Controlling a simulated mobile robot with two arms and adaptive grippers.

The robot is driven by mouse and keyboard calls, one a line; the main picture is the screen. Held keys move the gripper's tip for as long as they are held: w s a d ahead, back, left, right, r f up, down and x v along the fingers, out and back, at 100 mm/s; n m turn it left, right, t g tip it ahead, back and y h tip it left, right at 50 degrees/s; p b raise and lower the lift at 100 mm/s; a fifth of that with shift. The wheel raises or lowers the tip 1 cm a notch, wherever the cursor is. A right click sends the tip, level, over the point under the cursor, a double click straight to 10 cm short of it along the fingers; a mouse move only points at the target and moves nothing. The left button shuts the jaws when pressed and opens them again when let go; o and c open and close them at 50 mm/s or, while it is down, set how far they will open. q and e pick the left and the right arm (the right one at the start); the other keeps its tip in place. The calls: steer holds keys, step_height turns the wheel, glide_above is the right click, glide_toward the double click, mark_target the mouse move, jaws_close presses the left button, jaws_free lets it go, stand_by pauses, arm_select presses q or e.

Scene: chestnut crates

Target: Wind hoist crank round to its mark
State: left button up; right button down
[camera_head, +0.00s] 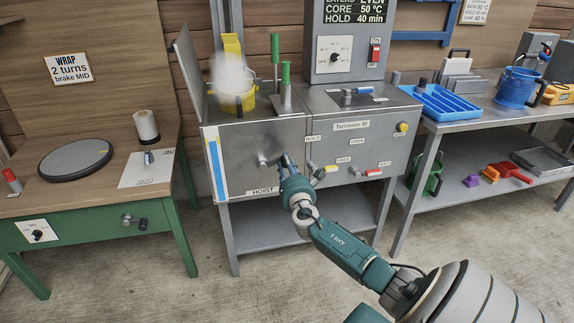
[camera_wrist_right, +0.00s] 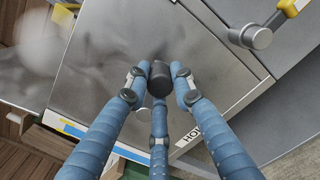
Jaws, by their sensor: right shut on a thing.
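The hoist crank (camera_head: 263,162) is on the front of the steel cabinet, above the HOIST label (camera_head: 262,191). Its arm points right, toward my right gripper (camera_head: 285,162). In the right wrist view, the three blue fingers of my right gripper (camera_wrist_right: 160,90) are closed around the crank's dark knob (camera_wrist_right: 160,76). The fingers hide most of the crank there, and I cannot make out its mark. My left gripper is in neither view.
A yellow basket (camera_head: 236,101) hangs in the cabinet top under white steam. Valve handles (camera_head: 328,171) sit on the front right of the crank. A green bench (camera_head: 95,200) stands left, a grey table (camera_head: 480,117) right. The floor in front is clear.

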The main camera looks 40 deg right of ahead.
steer(key=shift+d+r, duration=0.25)
steer(key=shift+r, duration=0.1)
steer(key=c, duration=1.5)
jaws_free()
steer(key=shift+o, duration=0.2)
steer(key=shift+s+a, duration=0.1)
steer(key=shift+a+f, duration=0.1)
steer(key=v, duration=1.2)
